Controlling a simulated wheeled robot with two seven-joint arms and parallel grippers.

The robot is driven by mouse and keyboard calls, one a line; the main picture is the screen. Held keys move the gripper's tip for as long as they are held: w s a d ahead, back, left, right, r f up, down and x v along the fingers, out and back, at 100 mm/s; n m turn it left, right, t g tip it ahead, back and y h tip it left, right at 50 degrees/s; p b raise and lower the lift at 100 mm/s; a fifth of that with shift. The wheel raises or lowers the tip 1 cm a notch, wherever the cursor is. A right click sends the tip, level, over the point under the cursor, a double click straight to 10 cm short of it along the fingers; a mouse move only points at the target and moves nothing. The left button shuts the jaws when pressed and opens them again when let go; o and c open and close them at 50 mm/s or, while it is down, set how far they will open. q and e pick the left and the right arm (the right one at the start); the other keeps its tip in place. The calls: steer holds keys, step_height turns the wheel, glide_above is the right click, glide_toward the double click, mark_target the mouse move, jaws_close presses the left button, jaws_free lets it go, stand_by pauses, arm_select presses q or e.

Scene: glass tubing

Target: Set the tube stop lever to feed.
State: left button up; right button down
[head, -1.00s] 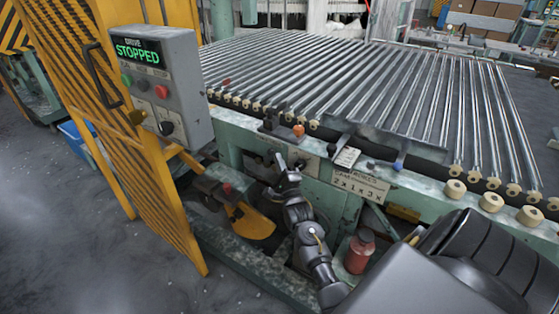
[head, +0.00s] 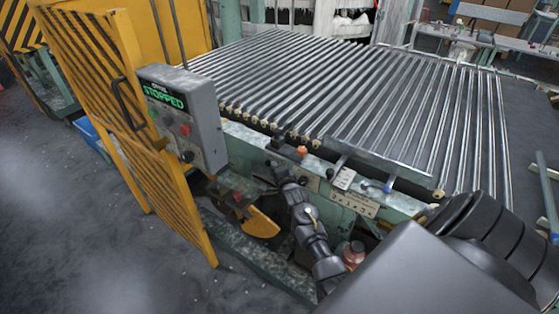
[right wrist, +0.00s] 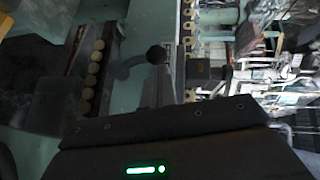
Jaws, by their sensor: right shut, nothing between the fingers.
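A lever with a black ball knob (right wrist: 156,54) on a grey arm (right wrist: 128,68) stands just ahead of my right gripper in the right wrist view. I take it for the tube stop lever; its setting cannot be read. My gripper and wrist hide part of the panel there. Contact with the lever cannot be told. My left gripper is not in view.
A grey control box (head: 183,117) reading STOPPED and a yellow mesh guard (head: 125,130) stand to the left. The roller bed (head: 330,90) lies behind the panel. A blue-ended lever (head: 389,186) and a white label (head: 344,178) are to the right. A yellow part (head: 262,224) sits below.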

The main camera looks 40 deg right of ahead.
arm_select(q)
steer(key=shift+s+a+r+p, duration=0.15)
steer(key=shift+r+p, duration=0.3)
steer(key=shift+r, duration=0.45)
arm_select(e)
steer(key=shift+w+a+r+n+g, duration=0.15)
steer(key=shift+w+a+g, duration=0.05)
steer(key=shift+w, duration=0.45)
steer(key=shift+w+a+r+n+g, duration=0.1)
steer(key=shift+w+a+n+g, duration=0.1)
steer(key=shift+w, duration=0.45)
steer(key=shift+r, duration=0.1)
